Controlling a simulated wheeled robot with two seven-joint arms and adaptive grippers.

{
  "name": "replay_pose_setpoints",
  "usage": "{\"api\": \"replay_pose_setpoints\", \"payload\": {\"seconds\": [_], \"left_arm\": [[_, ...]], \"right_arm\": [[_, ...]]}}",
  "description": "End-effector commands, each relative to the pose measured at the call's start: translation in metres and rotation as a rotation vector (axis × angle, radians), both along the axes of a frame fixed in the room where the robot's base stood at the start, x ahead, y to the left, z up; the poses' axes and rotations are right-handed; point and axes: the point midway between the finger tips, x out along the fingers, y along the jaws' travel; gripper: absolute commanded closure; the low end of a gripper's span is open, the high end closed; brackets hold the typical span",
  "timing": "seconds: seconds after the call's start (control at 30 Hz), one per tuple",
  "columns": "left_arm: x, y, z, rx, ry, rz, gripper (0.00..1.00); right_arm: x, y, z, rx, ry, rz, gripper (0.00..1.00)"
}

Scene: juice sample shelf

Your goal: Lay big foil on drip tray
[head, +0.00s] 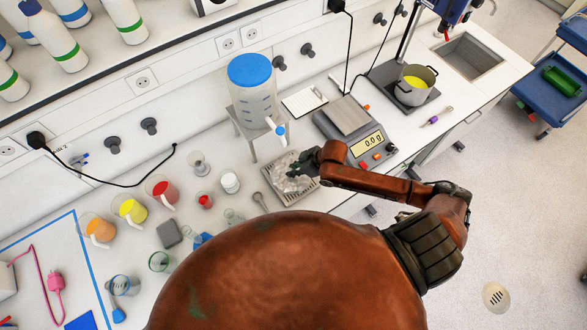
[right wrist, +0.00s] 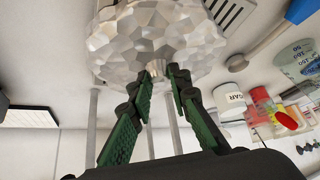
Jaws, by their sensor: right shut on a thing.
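A big crumpled sheet of silver foil (head: 284,181) is at the drip tray (head: 291,201), below the blue-lidded dispenser. My right gripper (head: 298,168) is shut on the foil's edge. In the right wrist view the foil (right wrist: 150,35) fills the top middle, with the green fingertips (right wrist: 158,74) pinching its near edge. Part of the slotted tray (right wrist: 233,14) shows beside it. The foil covers much of the tray in the head view; whether it rests on it or hangs just above, I cannot tell. My left gripper is not in view.
The dispenser (head: 252,95) on its stand is just behind the tray. A scale (head: 352,130) stands to the right. A spoon (head: 260,202), a white jar (head: 230,182) and several beakers are to the left. A pot (head: 414,85) stands farther right.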

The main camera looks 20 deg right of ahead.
Motion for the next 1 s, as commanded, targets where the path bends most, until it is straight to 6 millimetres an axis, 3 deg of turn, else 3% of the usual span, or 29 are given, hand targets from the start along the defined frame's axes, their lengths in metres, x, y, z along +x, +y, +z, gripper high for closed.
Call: {"api": "replay_pose_setpoints", "payload": {"seconds": [0.2,0.23,0.47,0.77,1.0], "left_arm": [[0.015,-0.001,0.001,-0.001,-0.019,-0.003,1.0],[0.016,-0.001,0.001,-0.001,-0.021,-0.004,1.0],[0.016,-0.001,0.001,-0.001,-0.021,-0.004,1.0],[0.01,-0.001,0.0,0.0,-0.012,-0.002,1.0],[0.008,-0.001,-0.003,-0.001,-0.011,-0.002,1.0]], "right_arm": [[0.0,0.0,-0.002,0.0,0.0,-0.001,0.99],[0.0,0.0,-0.003,0.0,0.0,-0.001,0.82],[0.0,0.0,-0.002,0.0,0.0,0.0,0.66],[0.0,0.0,-0.001,0.0,0.0,0.0,0.65],[-0.011,-0.011,0.023,-0.002,-0.001,0.0,0.65]]}}
